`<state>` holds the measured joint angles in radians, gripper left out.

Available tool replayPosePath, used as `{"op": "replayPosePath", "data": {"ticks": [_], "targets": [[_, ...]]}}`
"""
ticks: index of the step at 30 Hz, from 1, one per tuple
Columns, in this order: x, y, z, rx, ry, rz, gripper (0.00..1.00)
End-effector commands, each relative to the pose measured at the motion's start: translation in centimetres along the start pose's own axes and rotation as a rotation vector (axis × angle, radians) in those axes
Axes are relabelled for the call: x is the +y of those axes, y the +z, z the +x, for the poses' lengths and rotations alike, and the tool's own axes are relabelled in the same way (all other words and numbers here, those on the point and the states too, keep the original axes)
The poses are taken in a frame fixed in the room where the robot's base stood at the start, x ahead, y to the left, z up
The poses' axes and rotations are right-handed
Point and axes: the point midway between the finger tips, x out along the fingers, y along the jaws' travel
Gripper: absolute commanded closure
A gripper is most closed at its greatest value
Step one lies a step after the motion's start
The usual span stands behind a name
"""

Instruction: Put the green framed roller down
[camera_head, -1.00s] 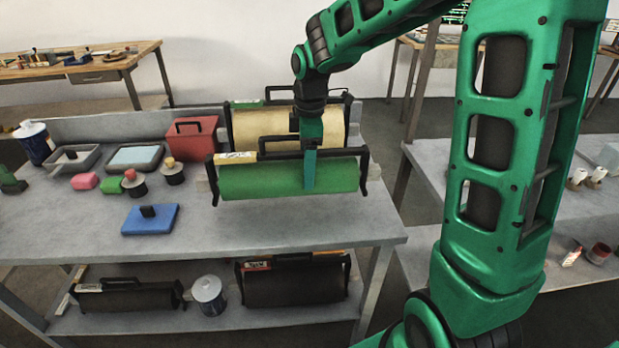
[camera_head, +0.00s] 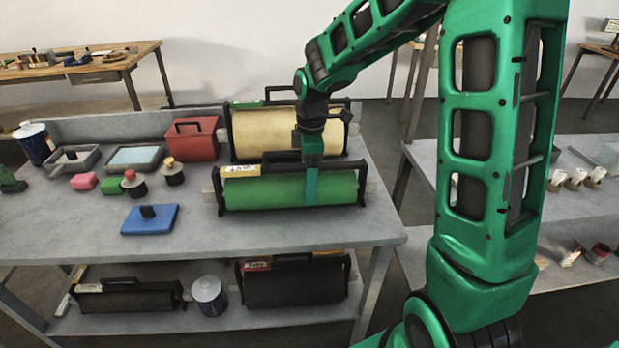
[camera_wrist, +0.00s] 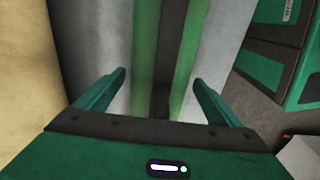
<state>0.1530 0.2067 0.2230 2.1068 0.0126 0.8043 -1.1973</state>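The green framed roller (camera_head: 270,191) sits level on the grey workbench (camera_head: 270,235), in front of a cream framed roller (camera_head: 270,132). It has a black frame with a handle along the top and a pale label at its left end. My gripper (camera_head: 311,180) is above and around its middle, with one green finger in front of the roller. In the wrist view, the fingers of my gripper (camera_wrist: 160,78) are spread apart, with the dark handle bar (camera_wrist: 169,50) between them and gaps on both sides. The far finger is hidden in the head view.
A blue block (camera_head: 150,219), a red box (camera_head: 192,141), small bottles and trays stand to the left. Dark rollers (camera_head: 293,282) and a can (camera_head: 208,293) are on the lower shelf. The bench's front strip is clear. Another grey bench stands right.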

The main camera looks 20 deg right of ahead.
Motion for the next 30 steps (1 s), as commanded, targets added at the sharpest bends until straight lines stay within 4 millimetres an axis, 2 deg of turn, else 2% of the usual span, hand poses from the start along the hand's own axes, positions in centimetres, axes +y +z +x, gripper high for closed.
{"op": "replayPosePath", "data": {"ticks": [7,11,14,24,30], "targets": [[0.0,0.0,-0.1,0.000,0.000,0.000,0.12],[0.1,0.0,-0.9,0.001,0.002,0.000,0.12],[0.1,-0.1,-2.3,0.002,0.004,0.000,0.12],[0.1,0.1,-8.9,0.001,0.003,0.001,0.12],[0.1,0.1,-11.3,0.001,0.002,0.001,0.12]]}}
